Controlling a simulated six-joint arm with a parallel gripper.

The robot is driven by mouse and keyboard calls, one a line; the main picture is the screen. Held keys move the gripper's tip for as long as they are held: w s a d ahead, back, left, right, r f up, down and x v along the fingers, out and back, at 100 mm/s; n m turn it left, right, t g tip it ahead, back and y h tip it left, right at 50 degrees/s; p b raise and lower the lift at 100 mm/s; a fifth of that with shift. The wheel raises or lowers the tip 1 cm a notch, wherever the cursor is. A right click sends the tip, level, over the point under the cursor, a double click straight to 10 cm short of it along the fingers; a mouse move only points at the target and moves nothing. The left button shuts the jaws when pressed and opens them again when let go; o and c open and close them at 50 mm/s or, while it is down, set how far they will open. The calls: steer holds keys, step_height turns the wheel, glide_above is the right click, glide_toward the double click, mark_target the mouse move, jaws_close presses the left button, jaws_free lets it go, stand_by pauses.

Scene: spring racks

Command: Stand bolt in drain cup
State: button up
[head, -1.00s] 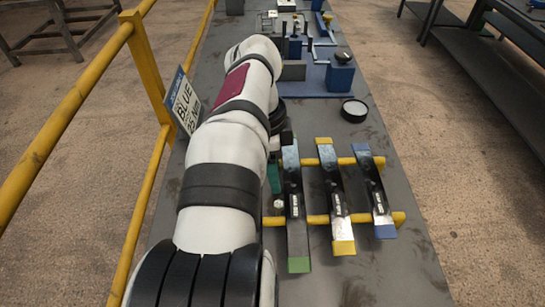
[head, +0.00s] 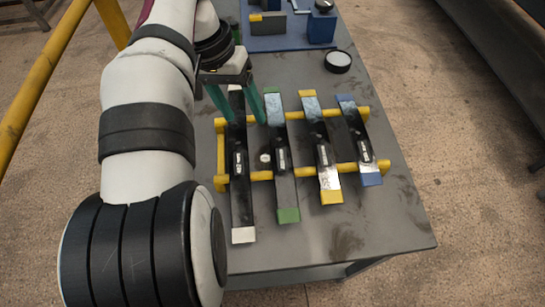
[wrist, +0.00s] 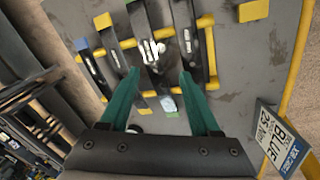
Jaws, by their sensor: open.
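A small pale round-ended piece (head: 265,157), which looks like the bolt, shows between the two left leaf springs on the yellow rack. In the wrist view a pale piece (wrist: 160,47) shows beyond my fingertips. The drain cup appears to be the black round cup with a pale inside (head: 338,61), upright on the bench behind the rack's right side. My gripper (head: 251,120) has green fingers spread apart over the back of the rack. It is open, with nothing held, and also shows in the wrist view (wrist: 160,80). Finger contact with the springs cannot be told.
Several leaf springs lie across the yellow rack (head: 290,173), with white, green, yellow and blue ends. A blue fixture base (head: 283,43) stands behind. The bench (head: 395,230) is clear at front right. A sign (wrist: 283,140) and yellow rail stand at one side.

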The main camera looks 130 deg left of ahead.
steer(key=s+d+n, duration=0.1)
steer(key=d+n, duration=0.1)
steer(key=n, duration=1)
steer(key=n+t+y, duration=0.1)
steer(key=n, duration=0.9)
glide_toward(264, 158)
steer(key=x, duration=0.8)
steer(key=shift+f, duration=0.15)
jaws_close()
